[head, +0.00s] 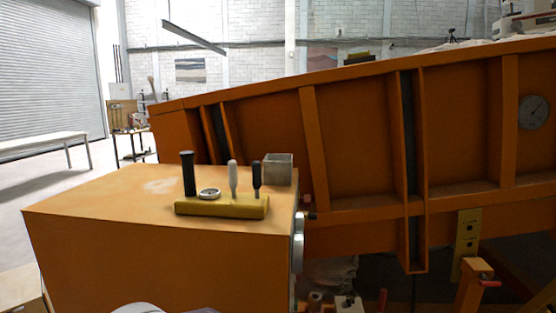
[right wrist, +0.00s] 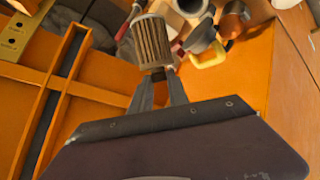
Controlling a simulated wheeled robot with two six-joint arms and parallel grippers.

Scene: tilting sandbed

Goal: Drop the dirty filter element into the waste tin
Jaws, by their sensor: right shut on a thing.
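The filter element (right wrist: 152,42), a brown pleated cylinder with a pale end cap, is between the fingertips of my right gripper (right wrist: 158,76) in the right wrist view. The gripper is shut on its near end. An open grey square tin (head: 278,170) stands on the back right corner of the orange cabinet top in the head view. A round grey open-mouthed thing (right wrist: 188,5) is partly cut off at the top of the right wrist view. I cannot tell which of these is the waste tin. My left gripper is in neither view.
A yellow holder (head: 222,207) with upright dark and grey handles stands on the cabinet (head: 100,208), in front of the tin. The large tilted orange bed (head: 355,130) rises on the right. A yellow looped handle (right wrist: 209,56) lies right of the filter element.

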